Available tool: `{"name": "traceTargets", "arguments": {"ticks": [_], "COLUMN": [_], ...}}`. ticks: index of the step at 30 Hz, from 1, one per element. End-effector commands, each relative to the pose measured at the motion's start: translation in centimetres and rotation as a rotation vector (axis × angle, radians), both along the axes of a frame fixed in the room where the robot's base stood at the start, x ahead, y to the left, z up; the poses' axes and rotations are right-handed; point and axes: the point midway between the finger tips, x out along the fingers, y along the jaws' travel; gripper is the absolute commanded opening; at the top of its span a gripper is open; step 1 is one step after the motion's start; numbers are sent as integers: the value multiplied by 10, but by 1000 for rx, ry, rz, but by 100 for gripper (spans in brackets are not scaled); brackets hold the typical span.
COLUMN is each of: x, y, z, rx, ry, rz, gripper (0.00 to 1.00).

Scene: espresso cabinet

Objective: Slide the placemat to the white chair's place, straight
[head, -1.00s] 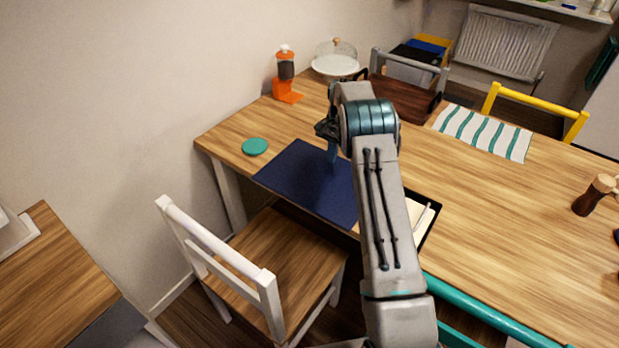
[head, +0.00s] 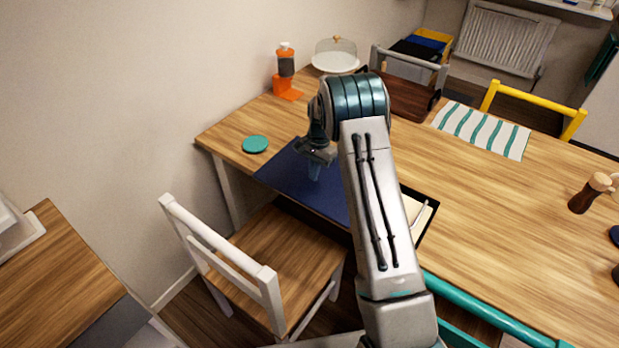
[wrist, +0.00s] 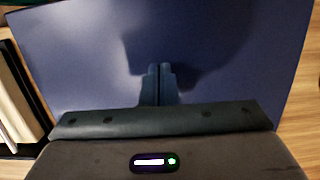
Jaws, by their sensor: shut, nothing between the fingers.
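The dark blue placemat (head: 285,178) lies flat on the wooden table, along the edge where the white chair (head: 250,262) stands. It also fills much of the wrist view (wrist: 85,60). My gripper (head: 315,172) is over the placemat with its fingers pointing down. In the wrist view the two fingertips (wrist: 159,70) are together with nothing between them, over the mat. I cannot tell whether they touch it. My arm hides the mat's right part in the head view.
A green coaster (head: 255,144) lies left of the mat. A black tray (head: 428,215) with light contents is close on its right. An orange dispenser (head: 287,75), a cake dome (head: 335,58) and a striped placemat (head: 482,130) are farther back. The table's right part is mostly clear.

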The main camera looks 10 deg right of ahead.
Motion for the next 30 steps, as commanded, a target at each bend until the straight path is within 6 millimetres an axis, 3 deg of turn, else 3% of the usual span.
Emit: {"name": "traceTargets", "arguments": {"ticks": [5, 9, 23, 30], "x": [-19, -17, -19, -1], "y": [19, 17, 16, -2], "z": [2, -15, -20, -23], "rx": [0, 1, -1, -3], "ry": [1, 1, 7, 6], "rz": [1, -1, -1, -4], "gripper": [0, 0, 0, 0]}}
